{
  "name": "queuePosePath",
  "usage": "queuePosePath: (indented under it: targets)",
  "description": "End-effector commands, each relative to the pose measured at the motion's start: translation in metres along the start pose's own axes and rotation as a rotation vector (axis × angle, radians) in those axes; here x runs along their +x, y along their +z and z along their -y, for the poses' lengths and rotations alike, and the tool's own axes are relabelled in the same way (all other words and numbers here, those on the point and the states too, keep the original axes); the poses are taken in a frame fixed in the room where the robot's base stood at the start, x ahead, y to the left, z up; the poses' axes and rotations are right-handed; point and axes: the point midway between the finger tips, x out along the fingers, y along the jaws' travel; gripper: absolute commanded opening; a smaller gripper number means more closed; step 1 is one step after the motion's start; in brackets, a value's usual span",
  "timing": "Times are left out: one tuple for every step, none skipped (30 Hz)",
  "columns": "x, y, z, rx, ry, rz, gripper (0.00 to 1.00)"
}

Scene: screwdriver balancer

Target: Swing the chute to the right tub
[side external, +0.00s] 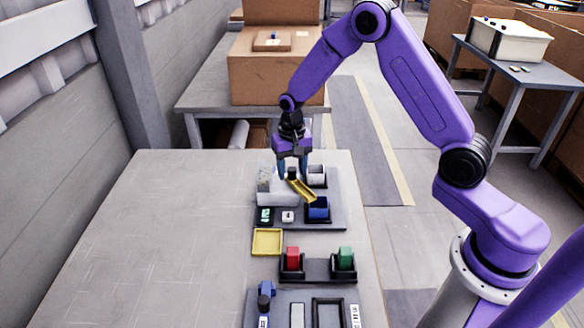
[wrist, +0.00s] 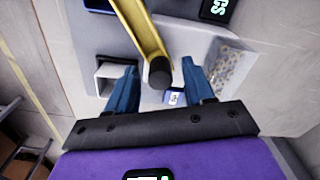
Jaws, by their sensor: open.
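A pale grey tub (side external: 316,174) stands behind the blue one. In the wrist view the chute (wrist: 146,32) runs up and left from a dark round knob (wrist: 160,73). The pale tub (wrist: 117,78) is at left there, and the blue tub (wrist: 99,5) is cut off at the top. My gripper (side external: 292,174) is open over the chute's upper end, its blue fingers on either side of the knob. I cannot tell whether they touch it.
A clear bin of pale pieces (wrist: 232,68) stands beside the chute, with a small display (side external: 265,215) in front. The table's left side (side external: 170,240) is bare.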

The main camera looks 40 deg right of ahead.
Motion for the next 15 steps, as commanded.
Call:
queuePosePath:
  targets:
    - [-0.0002, 0.0, 0.0, 0.0, 0.0, 0.0, 0.52]
    - [-0.0002, 0.0, 0.0, 0.0, 0.0, 0.0, 0.43]
    - [-0.0002, 0.0, 0.0, 0.0, 0.0, 0.0, 0.3]
    - [-0.0003, 0.0, 0.0, 0.0, 0.0, 0.0, 0.2]
    - [-0.0003, 0.0, 0.0, 0.0, 0.0, 0.0, 0.1]
    - [-0.0003, 0.0, 0.0, 0.0, 0.0, 0.0, 0.0]
    - [-0.0004, 0.0, 0.0, 0.0, 0.0, 0.0, 0.0]
    - [-0.0004, 0.0, 0.0, 0.0, 0.0, 0.0, 0.0]
    - [-0.0004, 0.0, 0.0, 0.0, 0.0, 0.0, 0.0]
    - [-0.0004, 0.0, 0.0, -0.001, 0.0, 0.0, 0.0]
    - [-0.0005, 0.0, 0.0, -0.001, 0.0, 0.0, 0.0]
    - [-0.0005, 0.0, 0.0, -0.004, 0.0, 0.0, 0.0]
    - [-0.0005, 0.0, 0.0, -0.007, 0.0, 0.0, 0.0]
    - [-0.0005, 0.0, 0.0, -0.011, 0.0, 0.0, 0.0]
    - [-0.0005, 0.0, 0.0001, -0.018, 0.0, 0.0, 0.0]
